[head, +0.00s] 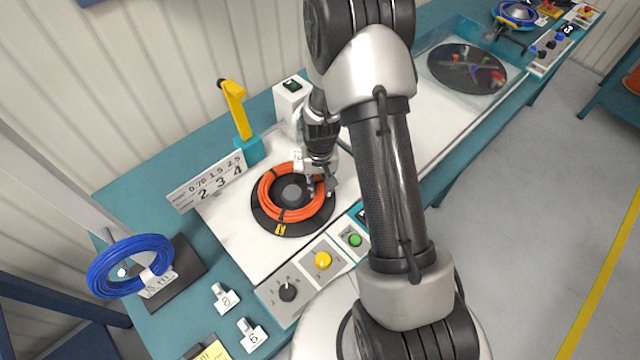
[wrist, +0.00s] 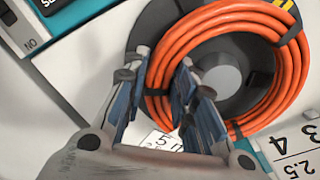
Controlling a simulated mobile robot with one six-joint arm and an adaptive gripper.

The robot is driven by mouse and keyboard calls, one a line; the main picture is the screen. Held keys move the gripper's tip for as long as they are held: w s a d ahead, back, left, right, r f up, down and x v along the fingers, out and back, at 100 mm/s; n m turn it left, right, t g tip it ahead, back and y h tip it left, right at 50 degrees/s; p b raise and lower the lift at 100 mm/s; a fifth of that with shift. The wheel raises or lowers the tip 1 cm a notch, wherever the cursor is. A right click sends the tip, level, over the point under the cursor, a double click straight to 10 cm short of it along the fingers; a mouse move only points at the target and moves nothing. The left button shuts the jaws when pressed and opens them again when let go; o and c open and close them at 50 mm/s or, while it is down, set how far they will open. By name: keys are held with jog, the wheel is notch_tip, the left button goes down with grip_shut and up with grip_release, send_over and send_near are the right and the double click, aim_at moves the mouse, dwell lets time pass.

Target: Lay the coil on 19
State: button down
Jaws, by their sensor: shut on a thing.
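The orange coil (head: 268,205) lies around the hub of a black round plate (head: 262,222) on the bench. The coil also shows in the wrist view (wrist: 275,62), with dark ties around it. My gripper (head: 322,188) is at the right side of the coil in the head view. In the wrist view my gripper (wrist: 163,62) is shut on a section of the orange coil, one finger on each side. A white tag (wrist: 163,140) reading "5 m", partly hidden, shows below the fingers. I see no place marked 19.
A blue coil (head: 112,268) stands at the left over a dark plate. A button panel (head: 308,268) borders the plate. A yellow-handled lever (head: 237,110) and number board (head: 207,182) stand behind.

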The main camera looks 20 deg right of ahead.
jog(key=shift+f, duration=0.15)
dwell(0.4)
jog(key=shift+r, duration=0.55)
jog(key=shift+r, duration=0.1)
jog(key=shift+r+p, duration=1.45)
jog(key=shift+r, duration=0.4)
jog(key=shift+r, duration=0.1)
notch_tip(320, 180, up, 10)
jog(key=p, duration=0.6)
jog(key=shift+p, duration=0.4)
